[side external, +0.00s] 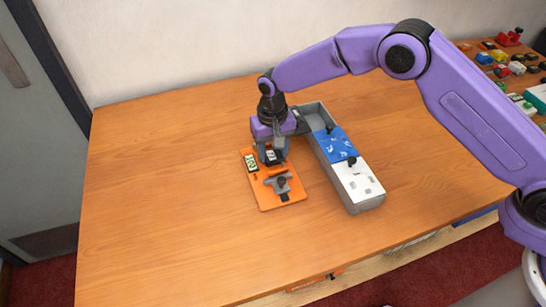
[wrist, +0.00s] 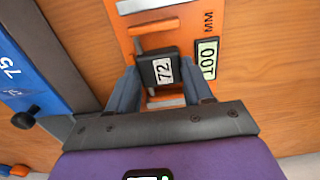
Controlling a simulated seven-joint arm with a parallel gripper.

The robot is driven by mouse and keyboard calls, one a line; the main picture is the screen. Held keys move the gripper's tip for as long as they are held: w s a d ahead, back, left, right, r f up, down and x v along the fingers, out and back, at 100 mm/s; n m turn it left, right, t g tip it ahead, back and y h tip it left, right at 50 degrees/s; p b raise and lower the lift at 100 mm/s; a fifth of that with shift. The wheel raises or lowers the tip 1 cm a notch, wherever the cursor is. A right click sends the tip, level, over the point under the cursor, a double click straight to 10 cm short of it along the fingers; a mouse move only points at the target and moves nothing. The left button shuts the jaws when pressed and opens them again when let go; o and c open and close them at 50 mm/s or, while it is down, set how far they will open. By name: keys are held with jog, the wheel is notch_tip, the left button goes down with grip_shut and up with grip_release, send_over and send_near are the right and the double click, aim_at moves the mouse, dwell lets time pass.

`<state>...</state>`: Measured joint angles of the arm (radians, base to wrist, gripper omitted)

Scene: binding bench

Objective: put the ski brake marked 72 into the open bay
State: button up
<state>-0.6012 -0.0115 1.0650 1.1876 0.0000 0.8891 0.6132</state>
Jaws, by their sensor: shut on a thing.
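The ski brake marked 72 (wrist: 161,69) is a dark block with a white number label; it also shows in the side view (side external: 272,157). My gripper (wrist: 158,77) has its two grey fingers shut on either side of it. In the side view, my gripper (side external: 270,154) points down over the far part of an orange board (side external: 290,201). I cannot tell whether the brake touches the board. The open bay (side external: 313,116) is the uncovered far end of a long grey tray, right of my gripper; its floor is partly hidden.
The tray's middle has a blue cover (side external: 334,143) and its near end a white cover (side external: 357,184), with black knobs. The table left of the board is clear.

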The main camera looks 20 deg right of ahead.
aim_at(272, 155)
jog(key=shift+r, duration=2.95)
jog(key=shift+r, duration=0.3)
notch_tip(272, 155, up, 8)
jog(key=w+d, duration=0.4)
jog(key=d, duration=0.4)
jog(key=w+d, duration=0.4)
jog(key=d, duration=0.4)
jog(key=shift+w+a+f, duration=0.1)
jog(key=shift+f, duration=4.85)
jog(key=shift+f, duration=0.65)
